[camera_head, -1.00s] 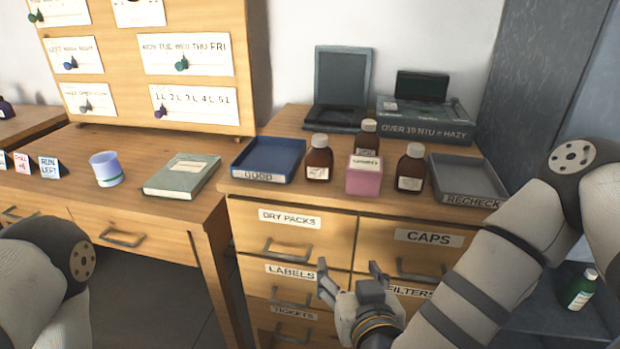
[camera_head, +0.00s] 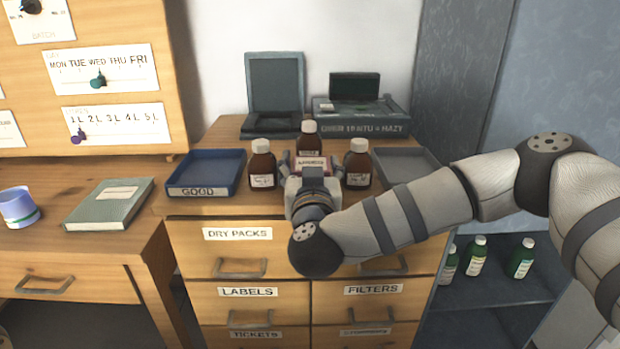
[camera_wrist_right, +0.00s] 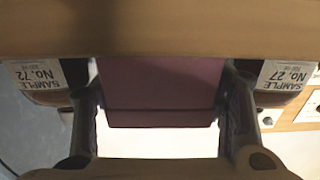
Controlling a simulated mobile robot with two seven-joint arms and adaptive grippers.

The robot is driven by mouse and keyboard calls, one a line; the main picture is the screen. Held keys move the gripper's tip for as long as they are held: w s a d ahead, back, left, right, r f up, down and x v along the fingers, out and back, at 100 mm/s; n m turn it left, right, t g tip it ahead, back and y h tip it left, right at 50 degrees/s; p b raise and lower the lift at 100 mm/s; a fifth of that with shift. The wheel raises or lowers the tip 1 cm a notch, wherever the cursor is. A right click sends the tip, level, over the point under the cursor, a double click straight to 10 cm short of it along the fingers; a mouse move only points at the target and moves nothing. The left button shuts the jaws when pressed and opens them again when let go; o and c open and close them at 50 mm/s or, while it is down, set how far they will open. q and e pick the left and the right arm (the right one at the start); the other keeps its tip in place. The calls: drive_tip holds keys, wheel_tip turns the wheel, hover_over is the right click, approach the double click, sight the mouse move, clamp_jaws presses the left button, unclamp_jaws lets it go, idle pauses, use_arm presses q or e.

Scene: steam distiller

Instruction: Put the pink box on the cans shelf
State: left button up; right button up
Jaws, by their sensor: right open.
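The pink box (camera_head: 314,162) stands on top of the drawer cabinet between brown bottles. Only its labelled upper part shows in the head view; my gripper hides the rest. My right gripper (camera_head: 312,166) is open, with one finger on each side of the box. In the right wrist view the box (camera_wrist_right: 160,85) fills the space between the fingers, and small gaps seem to show beside it. No shelf marked for cans is readable. My left gripper is not in view.
Brown bottles stand close at the left (camera_head: 262,168), behind (camera_head: 308,138) and right (camera_head: 357,166). A blue tray (camera_head: 206,190) and a grey tray (camera_head: 420,158) flank them.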

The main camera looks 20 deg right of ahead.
sight(311, 164)
drive_tip(key=shift+r, duration=0.1)
drive_tip(key=c, duration=1.1)
drive_tip(key=r, duration=0.2)
drive_tip(key=s+r+p, duration=0.1)
drive_tip(key=r, duration=0.2)
drive_tip(key=shift+a+r, duration=0.1)
drive_tip(key=s+r+p, duration=0.4)
drive_tip(key=s+r, duration=0.4)
drive_tip(key=s, duration=0.5)
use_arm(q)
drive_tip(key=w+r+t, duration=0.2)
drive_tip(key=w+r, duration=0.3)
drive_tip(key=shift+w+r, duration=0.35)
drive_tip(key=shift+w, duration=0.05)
use_arm(e)
drive_tip(key=f+n+y, duration=0.1)
drive_tip(key=f, duration=0.1)
drive_tip(key=s+f+n+y, duration=0.1)
drive_tip(key=f+y, duration=0.1)
drive_tip(key=s+f+n+y, duration=0.1)
drive_tip(key=f+y, duration=0.1)
drive_tip(key=f, duration=0.1)
drive_tip(key=shift+s+t, duration=0.25)
drive_tip(key=shift+t, duration=0.05)
